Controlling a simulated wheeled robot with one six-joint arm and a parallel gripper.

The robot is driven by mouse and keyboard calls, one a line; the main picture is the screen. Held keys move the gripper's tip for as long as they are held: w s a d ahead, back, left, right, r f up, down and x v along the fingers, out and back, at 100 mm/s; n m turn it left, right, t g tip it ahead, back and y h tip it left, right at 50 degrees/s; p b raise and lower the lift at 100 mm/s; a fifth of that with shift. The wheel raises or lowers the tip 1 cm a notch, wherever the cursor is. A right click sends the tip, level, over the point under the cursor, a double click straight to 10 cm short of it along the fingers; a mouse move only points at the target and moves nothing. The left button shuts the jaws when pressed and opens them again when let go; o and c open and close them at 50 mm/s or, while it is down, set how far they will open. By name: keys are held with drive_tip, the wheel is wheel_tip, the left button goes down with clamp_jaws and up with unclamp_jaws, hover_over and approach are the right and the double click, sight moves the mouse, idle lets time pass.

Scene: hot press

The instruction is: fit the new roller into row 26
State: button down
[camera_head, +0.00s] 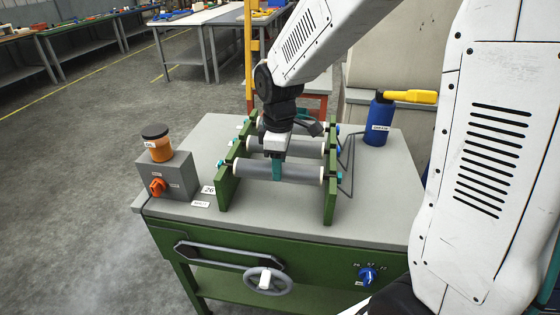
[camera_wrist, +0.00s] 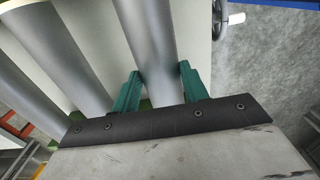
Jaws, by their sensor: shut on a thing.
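My gripper (camera_head: 277,168) is shut on a grey roller (camera_head: 302,173) with pale ends, gripping it around its middle. The roller lies level across the front of the frame, between the left green side plate (camera_head: 230,178) and the right green side plate (camera_head: 331,186). I cannot tell whether its ends are seated in the plates. A label reading 26 (camera_head: 208,190) is beside the left plate's front end. In the wrist view the roller (camera_wrist: 150,35) runs between the teal fingers (camera_wrist: 160,85). More grey rollers (camera_wrist: 82,45) lie parallel behind it.
A handwheel (camera_head: 269,281) and a blue knob (camera_head: 368,275) are on the green front. The bench's front strip is clear.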

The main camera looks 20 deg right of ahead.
idle(0.4)
drive_tip(key=c, duration=0.7)
unclamp_jaws()
drive_tip(key=shift+f, duration=0.1)
wheel_tip(320, 180, up, 8)
drive_tip(key=shift+f, duration=0.1)
